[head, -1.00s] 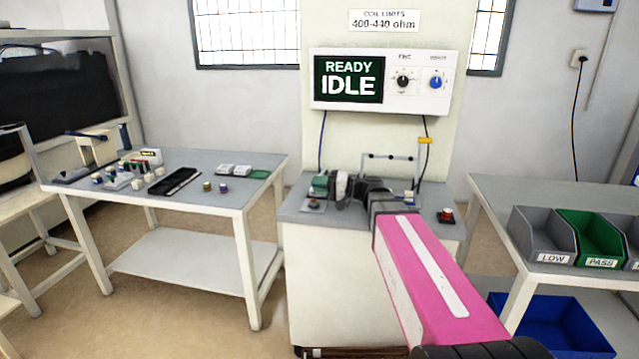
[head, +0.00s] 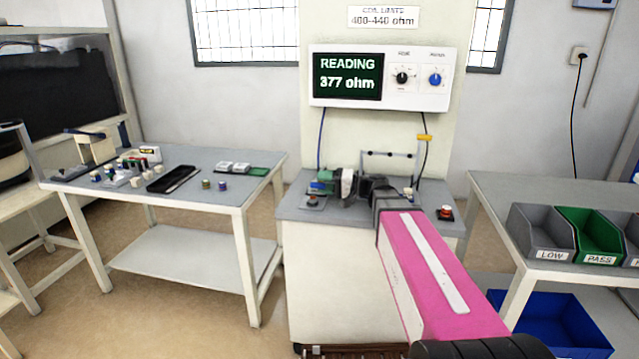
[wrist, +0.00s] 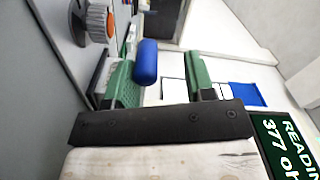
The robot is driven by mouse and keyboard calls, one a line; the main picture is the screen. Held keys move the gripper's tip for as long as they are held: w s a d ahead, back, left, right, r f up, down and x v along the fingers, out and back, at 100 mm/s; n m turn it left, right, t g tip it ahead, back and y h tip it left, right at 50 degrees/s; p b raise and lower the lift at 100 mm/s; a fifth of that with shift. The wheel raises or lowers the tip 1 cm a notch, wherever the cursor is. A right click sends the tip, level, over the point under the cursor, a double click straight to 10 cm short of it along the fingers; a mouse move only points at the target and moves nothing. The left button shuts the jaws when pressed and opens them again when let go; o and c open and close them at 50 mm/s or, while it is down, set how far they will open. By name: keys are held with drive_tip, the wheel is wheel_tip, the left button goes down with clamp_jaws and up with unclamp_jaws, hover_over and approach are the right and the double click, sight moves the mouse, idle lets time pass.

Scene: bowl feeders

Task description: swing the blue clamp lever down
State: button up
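In the wrist view a black bar with screws on a pale block fills the lower middle, apart from the blue handle.
The meter display (head: 348,77) above the bench reads "READING 377 ohm". Grey LOW (head: 540,232) and green PASS (head: 592,234) bins stand on the right table.

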drive_tip(key=d, duration=0.3)
drive_tip(key=s+d, duration=0.1)
drive_tip(key=d, duration=0.5)
drive_tip(key=shift+s, duration=0.3)
drive_tip(key=shift+a, duration=0.1)
